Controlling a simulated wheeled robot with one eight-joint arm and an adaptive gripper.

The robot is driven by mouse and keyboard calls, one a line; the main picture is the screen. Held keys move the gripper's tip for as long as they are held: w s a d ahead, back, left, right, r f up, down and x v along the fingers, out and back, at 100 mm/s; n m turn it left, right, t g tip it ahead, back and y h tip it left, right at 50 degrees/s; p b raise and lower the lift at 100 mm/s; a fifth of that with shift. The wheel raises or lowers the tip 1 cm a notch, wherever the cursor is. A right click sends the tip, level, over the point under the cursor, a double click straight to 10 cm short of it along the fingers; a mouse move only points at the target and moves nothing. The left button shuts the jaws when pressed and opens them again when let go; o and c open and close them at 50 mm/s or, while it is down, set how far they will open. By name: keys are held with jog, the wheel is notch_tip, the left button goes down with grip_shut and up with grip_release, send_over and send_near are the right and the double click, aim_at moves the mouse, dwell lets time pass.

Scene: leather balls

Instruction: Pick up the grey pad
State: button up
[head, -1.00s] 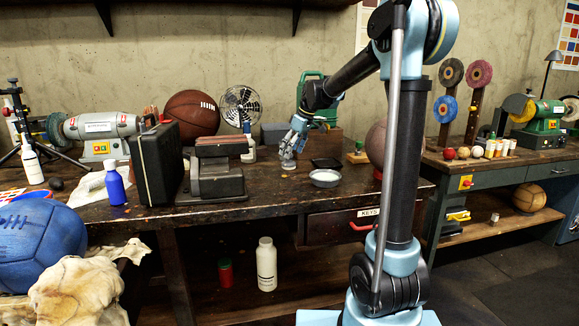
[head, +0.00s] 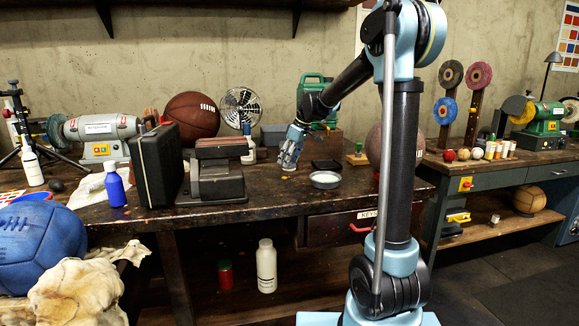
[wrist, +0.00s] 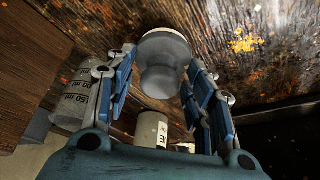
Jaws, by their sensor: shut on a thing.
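The grey pad (wrist: 163,75) is a round, pale grey piece with a wide rim and a narrower rounded part facing the wrist camera. My gripper (wrist: 162,58) has its two blue-and-grey fingers on either side of it and is shut on it. In the head view my gripper (head: 288,164) points down and slightly tilted at the middle of the dark wooden bench (head: 270,203). The pad cannot be made out there, and I cannot tell how far it is from the bench top.
A grey metal block (head: 213,184) and a black case (head: 157,165) stand to the left. The bench front between block and dish is clear.

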notch_tip(320, 180, up, 10)
dwell(0.6)
jog(key=shift+o, duration=0.7)
